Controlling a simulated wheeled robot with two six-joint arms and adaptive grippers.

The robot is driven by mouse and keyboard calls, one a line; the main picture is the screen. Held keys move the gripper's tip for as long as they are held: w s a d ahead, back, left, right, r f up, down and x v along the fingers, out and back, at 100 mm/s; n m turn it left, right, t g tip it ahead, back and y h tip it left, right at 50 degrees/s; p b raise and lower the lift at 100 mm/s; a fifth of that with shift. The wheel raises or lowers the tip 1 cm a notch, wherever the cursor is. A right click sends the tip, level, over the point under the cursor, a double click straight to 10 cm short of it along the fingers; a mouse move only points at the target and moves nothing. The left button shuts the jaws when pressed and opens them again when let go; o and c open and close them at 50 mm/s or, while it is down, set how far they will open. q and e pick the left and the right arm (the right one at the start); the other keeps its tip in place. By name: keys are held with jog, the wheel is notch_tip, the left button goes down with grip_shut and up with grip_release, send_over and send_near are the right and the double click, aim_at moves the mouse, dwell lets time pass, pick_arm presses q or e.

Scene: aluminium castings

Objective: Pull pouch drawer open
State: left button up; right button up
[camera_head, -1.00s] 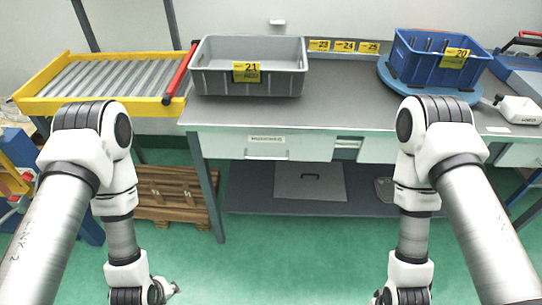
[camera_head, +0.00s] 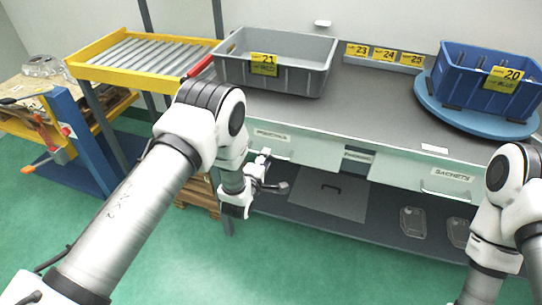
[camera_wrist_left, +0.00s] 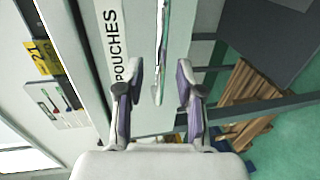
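The pouch drawer (camera_head: 300,150) is a pale front under the workbench's left part, and it looks closed. In the left wrist view its label reads POUCHES (camera_wrist_left: 117,45), and a thin shiny handle strip (camera_wrist_left: 161,55) runs along the front. My left gripper (camera_head: 271,171) is at the drawer front in the head view. In the left wrist view the left gripper's fingers (camera_wrist_left: 158,88) are apart, with the end of the handle strip between them. I cannot tell whether they touch it. My right arm shows at the lower right, but its gripper is out of frame.
The workbench (camera_head: 370,110) carries a grey crate (camera_head: 290,80) labelled 21 and a blue crate (camera_head: 450,75) labelled 20 on a blue turntable (camera_head: 430,100). A sachets drawer (camera_head: 447,182) is further right. A yellow roller rack (camera_head: 110,75) stands at left. A lower shelf (camera_head: 375,205) lies beneath.

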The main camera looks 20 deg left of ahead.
pick_arm(q)
jog(key=x, duration=0.3)
jog(key=shift+d, duration=0.2)
jog(key=shift+w+a+f, duration=0.1)
jog(key=shift+w+a, duration=0.05)
jog(key=shift+w, duration=0.1)
grip_shut()
jog(key=shift+s, duration=0.1)
